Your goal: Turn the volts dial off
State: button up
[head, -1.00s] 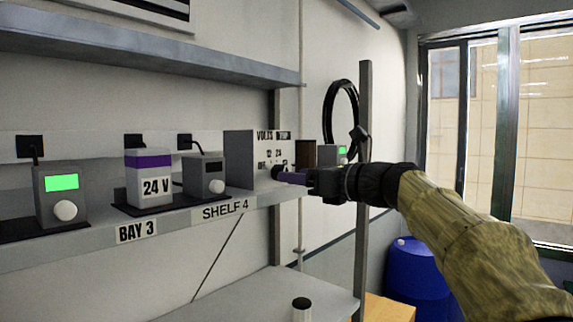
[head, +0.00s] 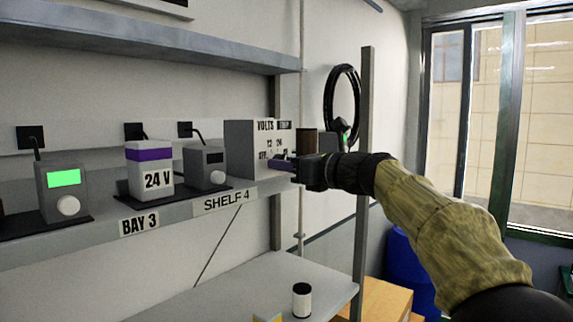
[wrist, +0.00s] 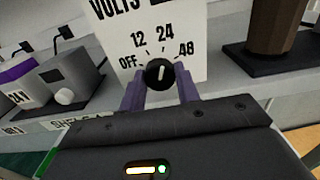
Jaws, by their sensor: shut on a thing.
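The volts panel (head: 250,150) is a light grey box on the shelf, marked OFF, 12, 24 and 48. In the wrist view its black round dial (wrist: 158,74) has a white pointer line aimed up, roughly toward 24. My gripper (wrist: 160,82) has its purple fingers on either side of the dial and is shut on it. In the head view my gripper (head: 277,163) reaches in from the right to the panel's front and hides the dial.
Left of the panel on the shelf are a grey device with a knob (head: 205,166), a 24 V battery (head: 148,170) and a green-screen device (head: 62,188). A brown cylinder (wrist: 273,25) stands right of the panel. A metal post (head: 365,220) rises near my arm.

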jog(key=shift+f+n+b, duration=0.1)
jog(key=shift+n+b, duration=0.25)
jog(key=shift+n, duration=0.05)
jog(key=n+b, duration=0.7)
jog(key=n, duration=1)
jog(key=shift+w+b, duration=0.1)
jog(key=shift+b, duration=0.25)
jog(key=o, duration=1)
